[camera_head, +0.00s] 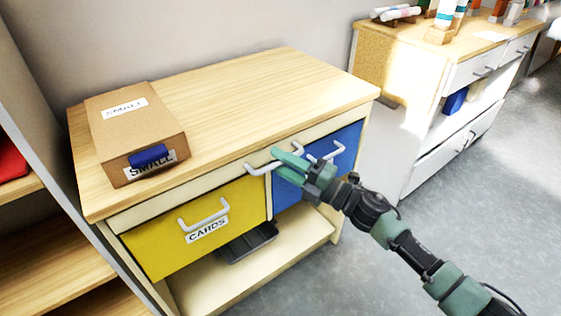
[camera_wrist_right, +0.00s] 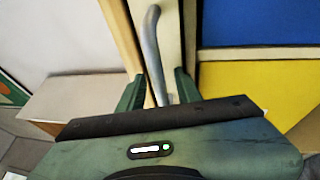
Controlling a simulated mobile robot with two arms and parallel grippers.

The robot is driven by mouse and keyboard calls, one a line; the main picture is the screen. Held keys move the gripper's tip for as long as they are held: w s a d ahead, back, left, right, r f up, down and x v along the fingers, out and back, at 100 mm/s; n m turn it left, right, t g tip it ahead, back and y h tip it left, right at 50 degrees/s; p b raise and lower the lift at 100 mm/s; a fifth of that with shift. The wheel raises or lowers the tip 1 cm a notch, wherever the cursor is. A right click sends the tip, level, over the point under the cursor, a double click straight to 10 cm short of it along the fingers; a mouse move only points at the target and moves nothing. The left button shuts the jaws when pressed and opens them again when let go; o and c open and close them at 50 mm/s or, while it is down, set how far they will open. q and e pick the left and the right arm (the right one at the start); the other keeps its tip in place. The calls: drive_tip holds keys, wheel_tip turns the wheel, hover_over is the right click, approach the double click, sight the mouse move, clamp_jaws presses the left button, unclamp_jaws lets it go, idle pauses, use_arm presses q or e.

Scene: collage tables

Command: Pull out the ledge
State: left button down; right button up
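The ledge (camera_head: 200,193) is a thin pale strip under the front edge of the wooden tabletop, above the drawers. It looks pushed in. Its grey bar handle (camera_head: 257,169) sits near the middle of the front. My right gripper (camera_head: 279,156) is at this handle, reaching in from the right. In the wrist view the handle (camera_wrist_right: 152,45) runs down into the gap between the two green fingers (camera_wrist_right: 159,88). The fingers are apart; I cannot tell whether they touch the handle. My left gripper is not in view.
Below the ledge are a yellow drawer (camera_head: 155,248) labelled CARDS and a blue drawer (camera_head: 345,148), both with grey handles. A cardboard box (camera_head: 137,110) marked SMALL sits on the tabletop (camera_head: 250,90). A black tray (camera_head: 248,243) lies on the lower shelf. Floor (camera_head: 380,255) is clear in front.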

clamp_jaws()
idle(1.5)
